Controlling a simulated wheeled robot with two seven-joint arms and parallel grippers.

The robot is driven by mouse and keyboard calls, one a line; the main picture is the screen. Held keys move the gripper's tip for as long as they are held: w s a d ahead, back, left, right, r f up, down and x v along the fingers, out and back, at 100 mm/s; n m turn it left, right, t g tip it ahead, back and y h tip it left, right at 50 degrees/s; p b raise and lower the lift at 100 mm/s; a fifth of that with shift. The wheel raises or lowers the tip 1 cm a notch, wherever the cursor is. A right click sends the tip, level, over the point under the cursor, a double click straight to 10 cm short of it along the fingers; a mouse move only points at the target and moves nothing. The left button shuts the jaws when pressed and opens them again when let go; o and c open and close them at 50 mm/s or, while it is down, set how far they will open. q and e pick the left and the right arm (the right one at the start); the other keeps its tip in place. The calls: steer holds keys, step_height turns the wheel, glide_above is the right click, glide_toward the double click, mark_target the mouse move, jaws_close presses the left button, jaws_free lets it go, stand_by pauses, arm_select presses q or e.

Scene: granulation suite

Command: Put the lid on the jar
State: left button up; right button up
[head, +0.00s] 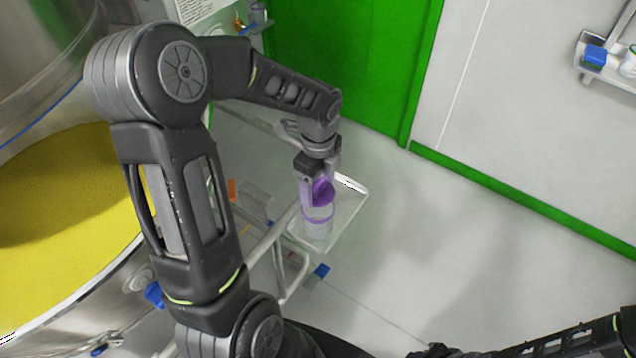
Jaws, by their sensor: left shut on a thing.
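My left gripper (318,188) is shut on the purple lid (323,192), which looks tilted between the fingers. The clear jar (317,228) with a purple band stands upright on a small pale tray shelf (346,215). The lid is over the top of the jar. I cannot tell whether they touch, as the fingers hide part of the jar's mouth.
A large steel vessel (40,55) with yellow contents (70,195) stands at the left. White tubular rails (268,243) run beside the tray. A wall shelf (606,76) with a blue item is at the upper right. The floor to the right is clear.

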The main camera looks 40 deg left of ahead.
mark_target(318, 194)
arm_select(q)
steer(key=shift+f+b, duration=1.2)
steer(key=shift+f, duration=0.55)
steer(key=shift+f+b, duration=0.65)
steer(key=shift+f, duration=0.35)
steer(key=o, duration=1.5)
steer(key=shift+r, duration=0.1)
steer(key=shift+r, duration=3.85)
